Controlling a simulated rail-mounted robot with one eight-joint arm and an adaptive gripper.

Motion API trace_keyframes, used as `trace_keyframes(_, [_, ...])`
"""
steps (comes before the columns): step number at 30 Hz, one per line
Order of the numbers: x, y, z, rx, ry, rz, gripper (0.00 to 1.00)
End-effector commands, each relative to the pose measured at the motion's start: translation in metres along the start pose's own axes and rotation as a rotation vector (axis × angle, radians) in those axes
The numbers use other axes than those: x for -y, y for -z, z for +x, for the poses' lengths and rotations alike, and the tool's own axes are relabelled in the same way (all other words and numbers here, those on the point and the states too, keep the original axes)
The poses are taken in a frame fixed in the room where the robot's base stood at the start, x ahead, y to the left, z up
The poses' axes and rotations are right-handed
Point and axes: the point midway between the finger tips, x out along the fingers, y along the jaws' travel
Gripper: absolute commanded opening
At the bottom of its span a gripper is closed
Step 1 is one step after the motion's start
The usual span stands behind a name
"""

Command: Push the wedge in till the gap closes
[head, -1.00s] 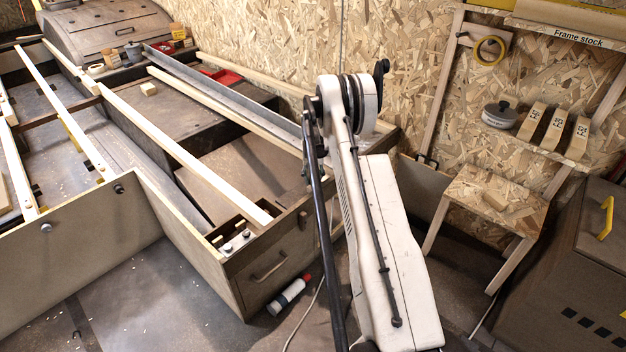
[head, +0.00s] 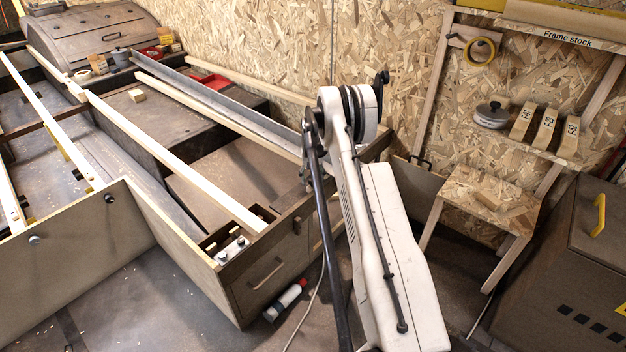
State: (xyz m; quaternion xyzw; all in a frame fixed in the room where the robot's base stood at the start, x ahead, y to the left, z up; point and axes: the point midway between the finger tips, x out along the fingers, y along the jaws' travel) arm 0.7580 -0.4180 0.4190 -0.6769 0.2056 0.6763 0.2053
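I cannot tell which piece is the wedge, and no gap that it fits can be made out. A small pale wooden block (head: 137,96) lies on a dark box between the long rails. Another wooden block (head: 491,201) lies on the chipboard stool at the right. Several upright wooden pieces with labels, one of them a labelled block (head: 545,130), stand on the wall shelf. My white arm rises through the middle of the view and hides part of the bench's right end. No gripper fingers can be made out, so their state does not show.
A long wooden rail (head: 170,158) and a grey metal channel (head: 200,95) run along the frame bench. A dark cabinet (head: 590,260) stands at the right.

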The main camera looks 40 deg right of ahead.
Motion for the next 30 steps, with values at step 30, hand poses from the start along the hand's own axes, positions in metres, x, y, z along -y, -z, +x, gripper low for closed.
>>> trace_keyframes(30, [0.000, 0.000, -0.115, 0.000, 0.000, 0.000, 0.46])
